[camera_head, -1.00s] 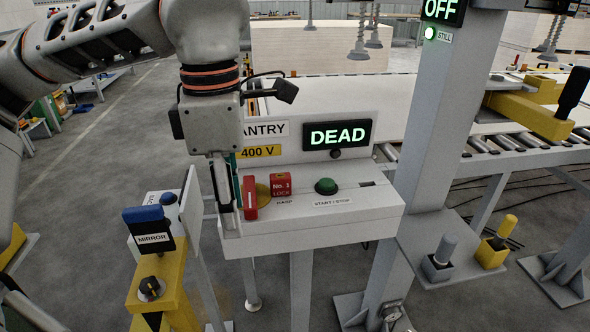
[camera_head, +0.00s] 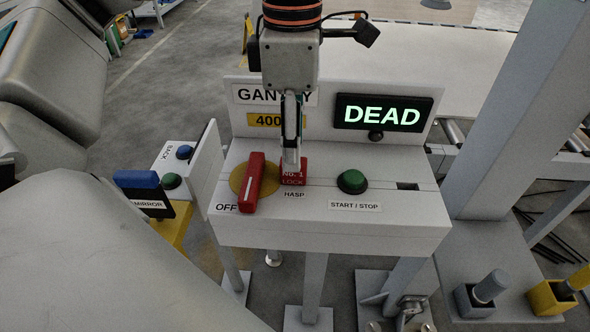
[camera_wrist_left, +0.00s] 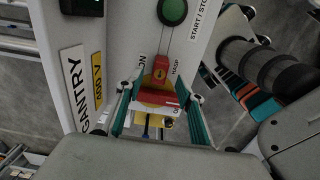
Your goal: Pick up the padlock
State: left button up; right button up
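The red padlock (camera_head: 293,178), marked No. 1 LOCK, is at the hasp on top of the grey control box, just right of the red switch handle (camera_head: 251,182). It also shows in the left wrist view (camera_wrist_left: 160,68), beyond the red handle. My left gripper (camera_head: 292,158) points down over the padlock and hides its upper part in the head view. In the left wrist view the teal fingers (camera_wrist_left: 160,98) are spread apart, with the padlock and handle seen between them and nothing gripped. My right gripper is out of view.
A green START / STOP button (camera_head: 352,181) sits right of the padlock. The upright panel with the DEAD display (camera_head: 382,113) stands behind. The MIRROR post (camera_head: 145,192) and a small box with buttons (camera_head: 178,165) are at left; a grey column (camera_head: 520,130) rises at right.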

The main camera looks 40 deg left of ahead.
aim_at(294, 177)
pick_arm(q)
notch_tip(294, 177, down, 5)
jog(key=shift+r, duration=0.1)
jog(key=shift+c, duration=0.5)
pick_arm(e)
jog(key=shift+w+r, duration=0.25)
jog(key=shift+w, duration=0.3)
pick_arm(q)
grip_shut()
jog(key=shift+r, duration=0.1)
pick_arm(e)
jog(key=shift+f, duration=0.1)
